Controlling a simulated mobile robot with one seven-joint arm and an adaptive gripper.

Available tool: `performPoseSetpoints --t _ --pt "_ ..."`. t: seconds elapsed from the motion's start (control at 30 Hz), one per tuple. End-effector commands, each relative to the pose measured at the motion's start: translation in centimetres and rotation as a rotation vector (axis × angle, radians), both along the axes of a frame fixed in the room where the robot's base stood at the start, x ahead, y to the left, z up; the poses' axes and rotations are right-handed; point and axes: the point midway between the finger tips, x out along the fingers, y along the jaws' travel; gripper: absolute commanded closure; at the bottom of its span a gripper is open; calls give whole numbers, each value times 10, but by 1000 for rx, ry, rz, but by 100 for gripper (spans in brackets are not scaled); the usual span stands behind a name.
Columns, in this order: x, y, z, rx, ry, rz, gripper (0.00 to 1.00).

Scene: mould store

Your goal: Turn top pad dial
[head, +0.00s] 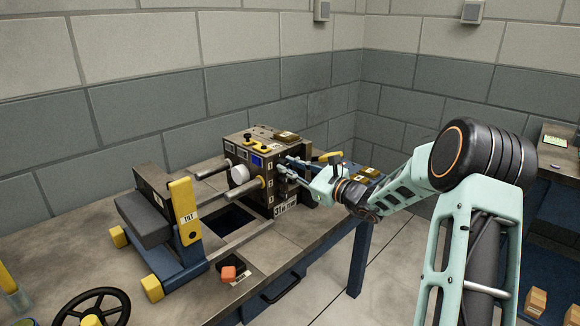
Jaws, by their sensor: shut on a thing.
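A dark box-shaped machine head (243,143) stands on the bench in the head view. My gripper (285,167) reaches in from the right, and its fingertips are at the right-hand face of this head. The fingers are shut on a small part there, apparently the top pad dial. The fingers hide most of that part, so its marks and angle cannot be read. Small labels and a plate reading 31 (285,209) sit below the fingers on the same face.
A yellow-tipped lever (327,156) stands close behind my gripper. A white round knob (239,174), rods and a yellow TILT lever (185,212) are to the left.

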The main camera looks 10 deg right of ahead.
Motion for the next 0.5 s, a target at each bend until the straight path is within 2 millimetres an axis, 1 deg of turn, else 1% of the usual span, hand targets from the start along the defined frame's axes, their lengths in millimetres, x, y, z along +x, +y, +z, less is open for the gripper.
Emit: performPoseSetpoints --t 0.2,0.23,0.37,0.5 --pt "0 0 -1 1 2 0 100" --pt "0 0 -1 1 2 0 79" --pt "0 0 -1 0 1 0 65" --pt "0 0 -1 -1 1 0 64"
